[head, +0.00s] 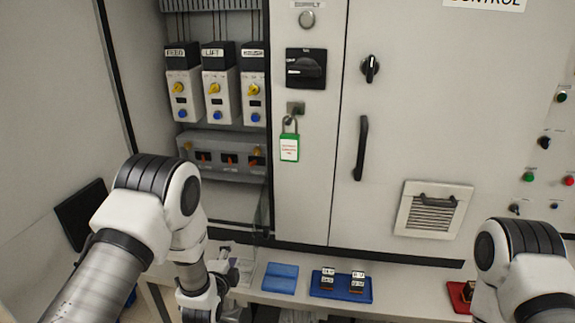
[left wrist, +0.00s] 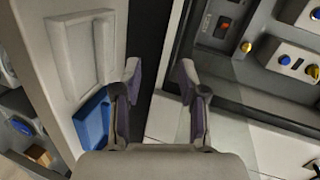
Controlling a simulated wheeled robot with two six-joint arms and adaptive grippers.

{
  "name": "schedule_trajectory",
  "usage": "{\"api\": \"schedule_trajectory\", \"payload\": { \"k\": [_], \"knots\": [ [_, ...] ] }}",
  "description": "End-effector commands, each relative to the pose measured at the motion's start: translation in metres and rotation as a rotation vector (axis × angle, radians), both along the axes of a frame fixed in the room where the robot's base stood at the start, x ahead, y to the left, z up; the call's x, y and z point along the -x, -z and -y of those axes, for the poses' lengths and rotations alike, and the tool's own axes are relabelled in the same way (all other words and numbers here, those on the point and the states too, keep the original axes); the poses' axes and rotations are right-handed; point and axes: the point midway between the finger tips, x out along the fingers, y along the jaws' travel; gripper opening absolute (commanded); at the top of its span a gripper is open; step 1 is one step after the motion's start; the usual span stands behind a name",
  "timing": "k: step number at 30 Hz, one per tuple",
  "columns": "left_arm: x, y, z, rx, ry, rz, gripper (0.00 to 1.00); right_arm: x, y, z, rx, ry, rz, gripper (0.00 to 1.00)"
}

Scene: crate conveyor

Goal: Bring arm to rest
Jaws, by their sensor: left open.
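My left arm (head: 185,215) comes in from the left of the head view, bends at its elbow and reaches down by the cabinet's lower left. In the left wrist view my left gripper (left wrist: 160,80) is open. Its two dark fingers stand apart with nothing between them. My right arm (head: 515,265) shows only in part at the lower right of the head view. Its gripper is out of the picture.
A grey control cabinet (head: 310,190) stands ahead, with a green-tagged padlock (head: 289,147) and a black door handle (head: 361,148). Below is a shelf (head: 410,297) with a blue tray (head: 327,287) holding two small labelled items. A blue pad (head: 281,277) lies left of it.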

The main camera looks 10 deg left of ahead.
Motion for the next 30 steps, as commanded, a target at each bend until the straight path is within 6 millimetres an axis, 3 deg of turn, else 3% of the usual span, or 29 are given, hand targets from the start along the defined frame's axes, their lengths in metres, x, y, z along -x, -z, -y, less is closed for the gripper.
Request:
{"api": "schedule_trajectory", "payload": {
  "k": [2,5,10,12,15,18,21,30],
  "knots": [
    [0.018,0.022,-0.002,0.077,-0.026,-0.078,0.42,0.000,0.000,0.000,0.000,0.000,0.000,0.00],
    [0.067,0.069,-0.007,0.274,-0.119,-0.265,0.42,0.000,0.000,0.000,0.000,0.000,0.000,0.00],
    [0.201,0.145,-0.012,0.668,-0.479,-0.663,0.42,0.000,0.000,0.000,0.000,0.000,0.000,0.00],
    [0.262,0.162,-0.012,0.791,-0.678,-0.803,0.42,0.000,0.000,0.000,0.000,0.000,0.000,0.00],
    [0.333,0.169,-0.011,0.904,-0.947,-0.939,0.42,0.000,0.000,0.000,0.000,0.000,0.000,0.00],
    [0.377,0.168,-0.010,0.955,-1.131,-1.006,0.42,0.000,0.000,0.000,0.000,0.000,0.000,0.00],
    [0.393,0.166,-0.010,0.971,-1.206,-1.026,0.42,0.000,0.000,0.000,0.000,0.000,0.000,0.00],
    [0.393,0.166,-0.009,0.971,-1.209,-1.027,0.42,0.000,0.000,0.000,0.000,0.000,0.000,0.00]
  ]
}}
